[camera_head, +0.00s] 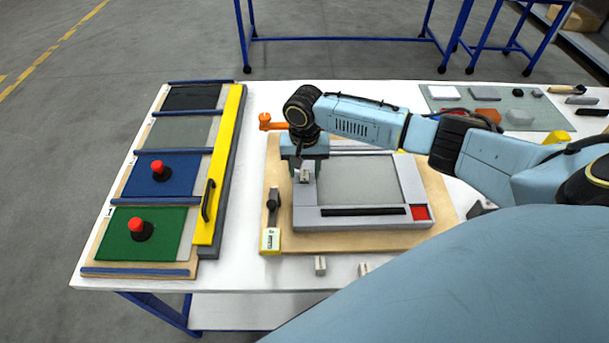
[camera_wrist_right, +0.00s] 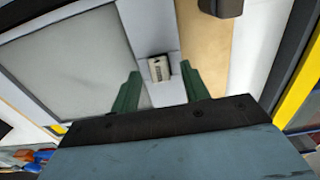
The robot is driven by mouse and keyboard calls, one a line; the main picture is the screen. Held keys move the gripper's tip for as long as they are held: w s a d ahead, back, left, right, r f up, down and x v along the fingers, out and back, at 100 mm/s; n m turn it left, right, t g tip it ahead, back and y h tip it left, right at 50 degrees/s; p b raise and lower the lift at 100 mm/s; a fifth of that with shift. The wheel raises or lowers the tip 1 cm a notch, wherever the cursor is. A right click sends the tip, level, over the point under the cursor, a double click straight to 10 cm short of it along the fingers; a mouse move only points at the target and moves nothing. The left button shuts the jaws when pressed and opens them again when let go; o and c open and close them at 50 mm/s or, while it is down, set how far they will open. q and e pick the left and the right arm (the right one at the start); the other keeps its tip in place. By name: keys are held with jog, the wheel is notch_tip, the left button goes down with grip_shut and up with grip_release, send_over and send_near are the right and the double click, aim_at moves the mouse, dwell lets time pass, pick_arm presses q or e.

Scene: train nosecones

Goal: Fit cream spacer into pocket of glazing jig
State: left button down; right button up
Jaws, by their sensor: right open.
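The glazing jig (camera_head: 306,217) is a pale grey frame around a grey pane, on a wooden board. A small cream spacer (camera_head: 305,176) with dark marks is at the jig's left side bar, and it also shows in the right wrist view (camera_wrist_right: 159,68). My right gripper (camera_head: 306,174) is over that bar, pointing down. Its green fingers stand apart on either side of the spacer in the wrist view, with gaps visible. I cannot tell whether the spacer sits in a pocket or on the bar. My left gripper is not in view.
Two small blocks (camera_head: 320,265) lie near the table's front edge. An orange-knobbed clamp (camera_head: 265,122) and a yellow-based device (camera_head: 270,240) flank the jig's left. A panel rack with a yellow bar (camera_head: 220,170) stands at left. A mat with parts (camera_head: 490,105) lies back right.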

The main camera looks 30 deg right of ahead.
grip_shut()
jog(key=shift+r, duration=0.15)
